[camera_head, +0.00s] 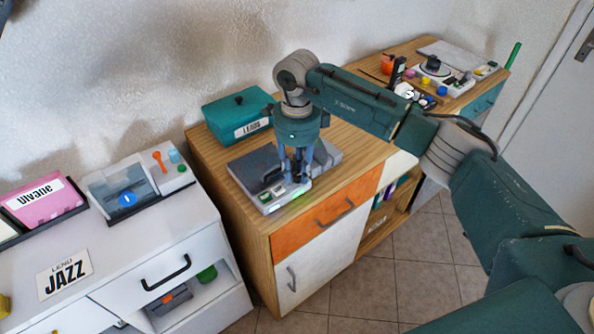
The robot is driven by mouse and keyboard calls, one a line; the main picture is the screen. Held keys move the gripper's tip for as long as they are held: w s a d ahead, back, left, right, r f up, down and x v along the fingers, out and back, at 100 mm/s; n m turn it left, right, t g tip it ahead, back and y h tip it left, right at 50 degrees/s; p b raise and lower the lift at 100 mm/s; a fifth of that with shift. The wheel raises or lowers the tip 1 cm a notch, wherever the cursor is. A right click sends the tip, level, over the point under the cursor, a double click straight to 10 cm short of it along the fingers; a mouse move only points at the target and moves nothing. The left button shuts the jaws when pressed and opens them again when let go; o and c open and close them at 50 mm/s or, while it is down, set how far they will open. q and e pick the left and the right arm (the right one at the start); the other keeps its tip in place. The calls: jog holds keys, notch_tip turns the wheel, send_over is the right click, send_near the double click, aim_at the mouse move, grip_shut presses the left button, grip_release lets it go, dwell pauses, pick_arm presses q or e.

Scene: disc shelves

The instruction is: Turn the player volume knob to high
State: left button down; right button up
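A flat grey player (250,168) lies on the wooden cabinet in the middle, with a paler strip along its front and right side. Small green and white parts show at its front corner. My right gripper (296,180) points straight down over the right part of this player, its fingertips at or just above the surface. The fingers and wrist hide what lies beneath, and I cannot make out the volume knob or whether the fingers touch it. The finger gap is too small to judge. My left gripper is not in view.
Another device with colored knobs (440,72) stands far right. Tiled floor is clear.

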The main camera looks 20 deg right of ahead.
aim_at(297, 175)
notch_tip(297, 175, up, 12)
jog(key=shift+f, duration=0.25)
dwell(0.4)
